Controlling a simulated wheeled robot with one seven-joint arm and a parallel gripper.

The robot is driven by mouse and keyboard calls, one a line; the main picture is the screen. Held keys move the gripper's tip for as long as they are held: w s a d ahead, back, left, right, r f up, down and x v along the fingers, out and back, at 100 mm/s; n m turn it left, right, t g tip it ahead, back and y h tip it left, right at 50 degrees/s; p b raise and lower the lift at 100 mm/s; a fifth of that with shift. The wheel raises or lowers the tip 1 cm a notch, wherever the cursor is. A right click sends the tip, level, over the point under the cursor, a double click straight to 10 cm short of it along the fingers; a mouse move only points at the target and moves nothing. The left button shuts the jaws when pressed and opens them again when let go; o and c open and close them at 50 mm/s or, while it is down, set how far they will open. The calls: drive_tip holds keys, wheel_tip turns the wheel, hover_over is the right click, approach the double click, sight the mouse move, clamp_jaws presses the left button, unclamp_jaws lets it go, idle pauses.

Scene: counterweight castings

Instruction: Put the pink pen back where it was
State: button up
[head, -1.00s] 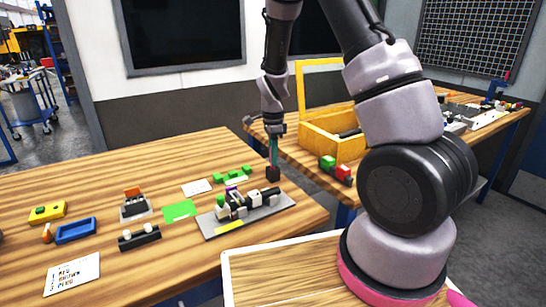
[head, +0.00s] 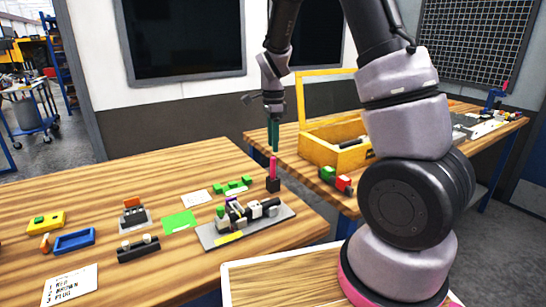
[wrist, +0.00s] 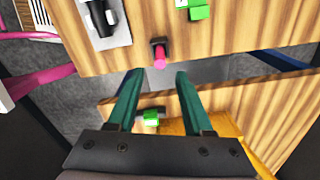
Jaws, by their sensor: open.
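The pink pen (head: 273,166) stands upright in a small dark holder (head: 273,185) near the far right edge of the wooden table. In the wrist view the pen (wrist: 159,59) shows end-on in its holder (wrist: 158,43), ahead of the fingertips and between their lines. My gripper (head: 273,137) has green fingers pointing down, just above the pen in the head view. In the wrist view my gripper (wrist: 157,75) is open, with nothing between its fingers. The pen is apart from the fingers.
A grey plate (head: 211,236) with several dark and white parts lies beside the holder. Green pieces (head: 233,186) lie left of it. A second table behind holds a yellow toolbox (head: 337,152) and a green-and-red block (head: 336,178). A gap separates the tables.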

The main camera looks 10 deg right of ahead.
wheel_tip(320, 180, up, 2)
drive_tip(key=shift+r, duration=0.1)
drive_tip(key=s+d+r+n+t+y, duration=0.1)
drive_tip(key=s+d+r+n+t, duration=0.2)
drive_tip(key=s+r+n, duration=0.3)
drive_tip(key=s+d+r+n+t+y, duration=0.1)
drive_tip(key=s+r+n+t, duration=0.3)
drive_tip(key=s+r, duration=1.2)
drive_tip(key=d+n, duration=0.1)
drive_tip(key=n, duration=0.2)
drive_tip(key=shift+s+d, duration=0.15)
drive_tip(key=shift+d, duration=0.25)
drive_tip(key=shift+o, duration=0.3)
